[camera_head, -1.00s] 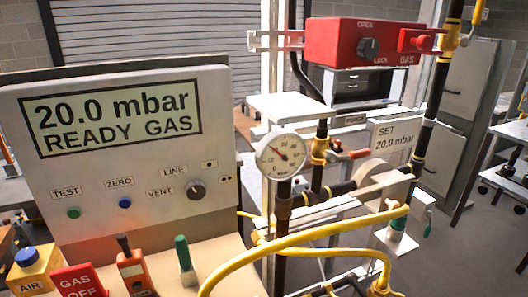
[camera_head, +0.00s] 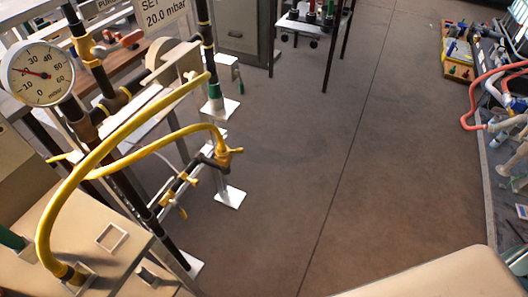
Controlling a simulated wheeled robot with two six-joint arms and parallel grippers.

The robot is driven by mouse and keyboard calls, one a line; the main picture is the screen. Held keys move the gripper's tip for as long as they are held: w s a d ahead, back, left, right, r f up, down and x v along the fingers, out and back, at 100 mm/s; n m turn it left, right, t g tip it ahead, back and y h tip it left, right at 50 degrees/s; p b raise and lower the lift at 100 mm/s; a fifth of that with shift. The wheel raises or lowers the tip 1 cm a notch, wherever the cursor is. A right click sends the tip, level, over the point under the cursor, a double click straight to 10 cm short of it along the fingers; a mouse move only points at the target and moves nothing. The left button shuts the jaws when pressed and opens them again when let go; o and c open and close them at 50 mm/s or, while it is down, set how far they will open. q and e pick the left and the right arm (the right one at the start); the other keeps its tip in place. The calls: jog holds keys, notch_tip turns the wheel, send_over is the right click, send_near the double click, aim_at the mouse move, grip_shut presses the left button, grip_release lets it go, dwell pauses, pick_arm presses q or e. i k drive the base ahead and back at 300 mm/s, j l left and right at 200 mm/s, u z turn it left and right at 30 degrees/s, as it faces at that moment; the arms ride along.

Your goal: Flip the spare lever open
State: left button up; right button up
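I cannot tell which lever is the spare one; no label naming it is legible. A red lever (camera_head: 125,40) sits on the dark pipework at the upper left. A small green handle (camera_head: 239,74) shows beside a metal bracket to its right. Small yellow fittings (camera_head: 168,198) sit on the lower dark pipe, and a yellow fitting (camera_head: 228,155) is at the end of a yellow hose (camera_head: 65,190). A green handle (camera_head: 10,239) is partly cut off at the left edge. Neither of my grippers is in view.
A round gauge (camera_head: 38,72) and a "SET 20.0 mbar" sign (camera_head: 163,12) stand at the upper left. Open brown floor (camera_head: 340,180) fills the middle. A bench (camera_head: 490,180) with red and grey hoses runs along the right edge.

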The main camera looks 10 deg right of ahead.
aim_at(175, 204)
jog(key=k+l+u, duration=0.1)
jog(key=l, duration=0.3)
jog(key=k+l, duration=0.15)
jog(key=l, duration=0.3)
jog(key=k, duration=0.7)
jog(key=u, duration=0.05)
